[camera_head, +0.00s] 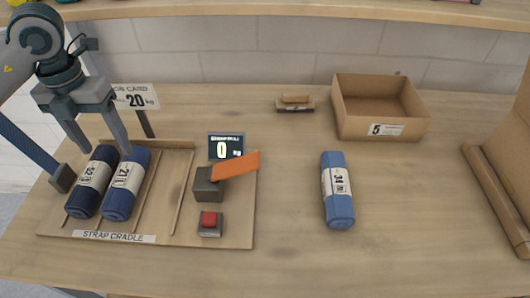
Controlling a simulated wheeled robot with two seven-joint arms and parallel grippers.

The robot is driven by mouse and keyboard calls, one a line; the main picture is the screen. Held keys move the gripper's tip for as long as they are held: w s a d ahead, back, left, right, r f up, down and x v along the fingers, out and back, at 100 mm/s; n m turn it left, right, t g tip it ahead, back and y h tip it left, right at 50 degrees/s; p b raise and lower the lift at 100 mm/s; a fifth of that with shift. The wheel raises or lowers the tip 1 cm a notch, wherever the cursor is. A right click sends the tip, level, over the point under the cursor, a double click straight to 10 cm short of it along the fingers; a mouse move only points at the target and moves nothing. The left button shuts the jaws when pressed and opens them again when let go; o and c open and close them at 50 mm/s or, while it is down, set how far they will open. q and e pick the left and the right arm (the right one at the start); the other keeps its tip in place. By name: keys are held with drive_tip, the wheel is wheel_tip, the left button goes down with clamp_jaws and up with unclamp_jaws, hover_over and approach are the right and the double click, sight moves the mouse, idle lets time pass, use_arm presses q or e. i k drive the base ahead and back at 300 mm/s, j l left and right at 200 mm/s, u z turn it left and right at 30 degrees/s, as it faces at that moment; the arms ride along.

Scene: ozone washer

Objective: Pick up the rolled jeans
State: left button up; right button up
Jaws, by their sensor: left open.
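Two rolled jeans lie side by side on the strap cradle (218,232) at the left. The dark navy roll (82,203) has a paper band that seems to read 52. The blue roll (119,205) beside it has a band that seems to read 21. A third, lighter blue roll (340,210), its band reading about 34, lies alone on the table right of centre. My left gripper (100,153) is open, pointing down over the far ends of the two cradle rolls. Its fingers hold nothing that I can see. My right gripper is not in view.
A cardboard box (348,124) labelled 5 stands at the back right. On the cradle are a display (226,147) reading 0, an orange flap (236,166) and a red button (208,219). A job card (135,97) reads 20.

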sight(337, 194)
drive_tip(key=k+l+z, duration=0.25)
drive_tip(key=z, duration=0.15)
drive_tip(key=k+l+z, duration=0.15)
drive_tip(key=l+z, duration=0.25)
drive_tip(key=k+l+z, duration=0.15)
drive_tip(key=l+z, duration=0.25)
drive_tip(key=j, duration=0.15)
